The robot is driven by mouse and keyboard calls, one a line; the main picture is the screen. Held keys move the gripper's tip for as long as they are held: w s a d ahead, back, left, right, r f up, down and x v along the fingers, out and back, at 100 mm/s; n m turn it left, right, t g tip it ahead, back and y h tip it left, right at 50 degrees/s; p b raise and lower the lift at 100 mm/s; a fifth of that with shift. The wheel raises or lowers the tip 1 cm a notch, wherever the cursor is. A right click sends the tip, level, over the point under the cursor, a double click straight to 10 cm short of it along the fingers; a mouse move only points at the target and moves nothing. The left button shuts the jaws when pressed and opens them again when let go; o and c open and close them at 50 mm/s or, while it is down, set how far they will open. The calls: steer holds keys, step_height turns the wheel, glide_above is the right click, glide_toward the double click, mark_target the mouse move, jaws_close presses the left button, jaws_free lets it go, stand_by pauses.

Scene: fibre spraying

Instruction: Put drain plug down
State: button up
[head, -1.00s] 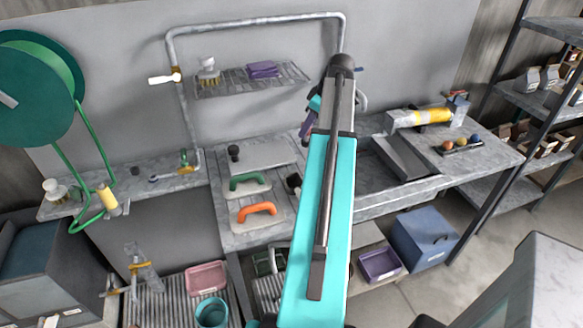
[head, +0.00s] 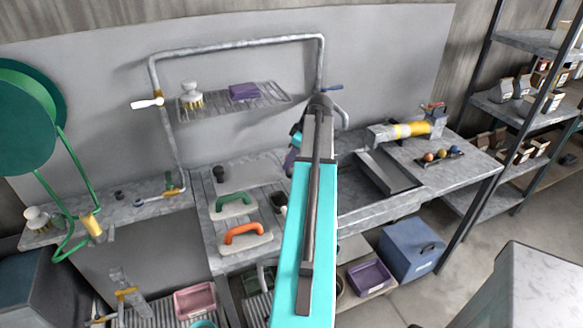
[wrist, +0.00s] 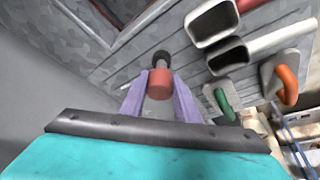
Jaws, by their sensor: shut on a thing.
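My gripper (wrist: 159,88) shows in the wrist view with its two purple fingers shut on a short red cylinder, which I take to be the drain plug (wrist: 159,84). A dark round part (wrist: 161,58) shows just beyond the red body; I cannot tell whether it belongs to the plug. A grey slatted surface lies beyond the fingers, and I cannot tell whether the plug touches it. In the head view my arm covers most of the gripper; a bit of purple finger (head: 291,160) shows left of the arm, over the workbench (head: 236,262). The plug is hidden there.
A green-handled trowel (head: 233,202) and an orange-handled trowel (head: 245,237) lie on the bench left of my arm. A sink basin (head: 372,205) is right of it. A wire shelf (head: 268,104) holds a brush (head: 192,97) and purple cloth (head: 244,92).

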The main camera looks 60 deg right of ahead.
mark_target(291, 172)
steer(key=shift+f+p, duration=0.45)
steer(key=shift+f, duration=1.3)
steer(key=shift+f, duration=0.15)
steer(key=o, duration=1.1)
steer(key=shift+r, duration=0.25)
steer(key=shift+b+v, duration=1.3)
steer(key=shift+v, duration=4.6)
steer(key=shift+s, duration=0.1)
